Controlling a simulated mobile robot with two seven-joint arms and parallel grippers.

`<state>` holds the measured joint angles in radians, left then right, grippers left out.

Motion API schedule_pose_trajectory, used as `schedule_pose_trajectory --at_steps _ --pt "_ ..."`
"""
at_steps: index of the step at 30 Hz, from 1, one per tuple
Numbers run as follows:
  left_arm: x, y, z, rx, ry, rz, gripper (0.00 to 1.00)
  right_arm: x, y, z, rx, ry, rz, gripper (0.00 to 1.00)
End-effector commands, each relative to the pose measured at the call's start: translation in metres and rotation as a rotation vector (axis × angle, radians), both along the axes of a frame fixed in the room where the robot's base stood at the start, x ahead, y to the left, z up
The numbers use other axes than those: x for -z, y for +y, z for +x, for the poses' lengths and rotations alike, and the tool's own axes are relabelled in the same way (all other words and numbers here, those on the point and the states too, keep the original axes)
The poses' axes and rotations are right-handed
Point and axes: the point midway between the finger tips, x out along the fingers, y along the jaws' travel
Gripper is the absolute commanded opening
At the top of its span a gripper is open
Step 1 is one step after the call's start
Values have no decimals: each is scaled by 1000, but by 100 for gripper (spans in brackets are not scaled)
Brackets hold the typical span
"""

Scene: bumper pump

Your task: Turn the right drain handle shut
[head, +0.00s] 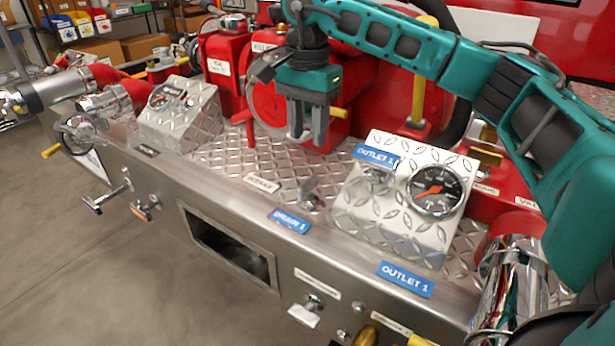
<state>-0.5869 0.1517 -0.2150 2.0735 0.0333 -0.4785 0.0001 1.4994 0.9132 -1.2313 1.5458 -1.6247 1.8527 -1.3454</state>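A blue DRAIN 1 label (290,220) sits on the front edge of the metal panel. A small silver lever (310,192) stands on the diamond plate just behind it. A flat silver handle (304,314) sticks out of the front face lower right, under a white label too small to read. I cannot tell for certain which is the right drain handle. My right gripper (308,138) hangs fingers-down above the plate, behind and above the small lever, apart from it. Its two fingers show a gap with nothing between them. My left gripper is out of view.
Another gauge box (180,120) stands left. Red pump housings and pipes (265,95) fill the back. A chrome pipe (512,290) is at the right. Open floor (90,270) lies front left.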

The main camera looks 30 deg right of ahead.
Motion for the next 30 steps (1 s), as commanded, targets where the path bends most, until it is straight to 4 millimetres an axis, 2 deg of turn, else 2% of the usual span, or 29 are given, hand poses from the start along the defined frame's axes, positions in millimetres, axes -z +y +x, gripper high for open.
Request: schedule_pose_trajectory --at_steps 1,9,15,21,30 --pt "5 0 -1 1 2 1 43 13 0 -1 0 4 -2 38" --pt "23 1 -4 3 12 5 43 70 0 -1 0 4 0 38" --pt "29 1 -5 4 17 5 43 100 0 -1 0 2 0 38" --pt "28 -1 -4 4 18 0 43 112 0 -1 0 1 1 38" --pt "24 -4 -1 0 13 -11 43 113 0 0 0 0 1 36"
